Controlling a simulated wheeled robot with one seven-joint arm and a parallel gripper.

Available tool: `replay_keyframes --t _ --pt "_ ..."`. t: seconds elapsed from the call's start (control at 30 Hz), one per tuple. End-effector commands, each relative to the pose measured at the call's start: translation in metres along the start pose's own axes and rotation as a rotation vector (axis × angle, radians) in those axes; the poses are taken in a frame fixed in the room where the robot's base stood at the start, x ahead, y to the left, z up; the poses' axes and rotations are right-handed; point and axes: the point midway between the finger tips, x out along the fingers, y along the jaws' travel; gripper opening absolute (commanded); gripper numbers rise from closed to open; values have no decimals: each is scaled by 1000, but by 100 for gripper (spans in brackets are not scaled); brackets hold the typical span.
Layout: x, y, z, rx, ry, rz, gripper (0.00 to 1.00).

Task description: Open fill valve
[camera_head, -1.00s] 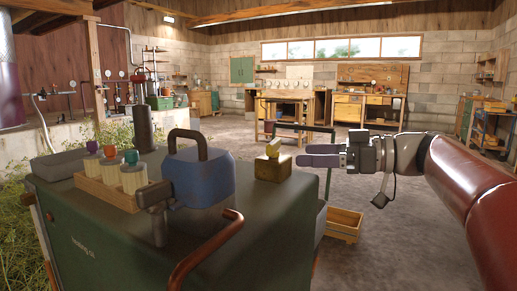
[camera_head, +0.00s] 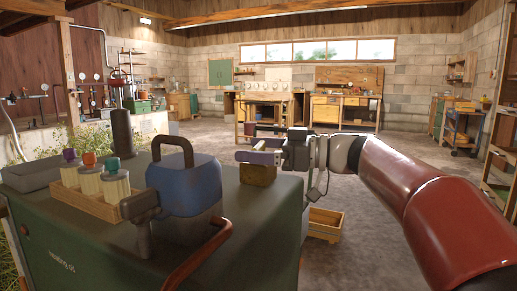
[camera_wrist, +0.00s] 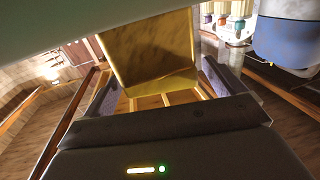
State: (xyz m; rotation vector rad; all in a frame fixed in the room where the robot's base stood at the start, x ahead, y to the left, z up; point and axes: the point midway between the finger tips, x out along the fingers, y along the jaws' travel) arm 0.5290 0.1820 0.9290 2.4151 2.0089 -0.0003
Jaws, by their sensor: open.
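My gripper (camera_head: 258,151) is open, its fingers reaching left over a wooden block (camera_head: 257,175) on the green machine top. In the wrist view the gripper (camera_wrist: 160,92) shows its two fingers spread apart. A yellow-brown block (camera_wrist: 150,48) lies between or just beyond them; I cannot tell whether they touch it. The fill valve cannot be made out for certain. Pipework with gauges and small red parts (camera_head: 41,97) runs along the wall at the far left of the head view, well away from my gripper.
The green machine top (camera_head: 120,225) holds a blue canister (camera_head: 187,190) and a wooden rack (camera_head: 100,203) of capped bottles. A wooden crate (camera_head: 325,226) sits on the floor to the right. Workbenches (camera_head: 345,110) stand at the back. The middle floor is clear.

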Motion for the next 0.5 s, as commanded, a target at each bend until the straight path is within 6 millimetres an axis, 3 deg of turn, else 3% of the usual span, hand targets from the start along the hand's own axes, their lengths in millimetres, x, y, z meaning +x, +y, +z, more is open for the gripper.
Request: replay_keyframes --t 0.07,0.4,0.5 --pt "0 0 0 0 0 0 95" --pt "0 0 0 0 0 0 51" --pt "0 0 1 0 0 3 50"
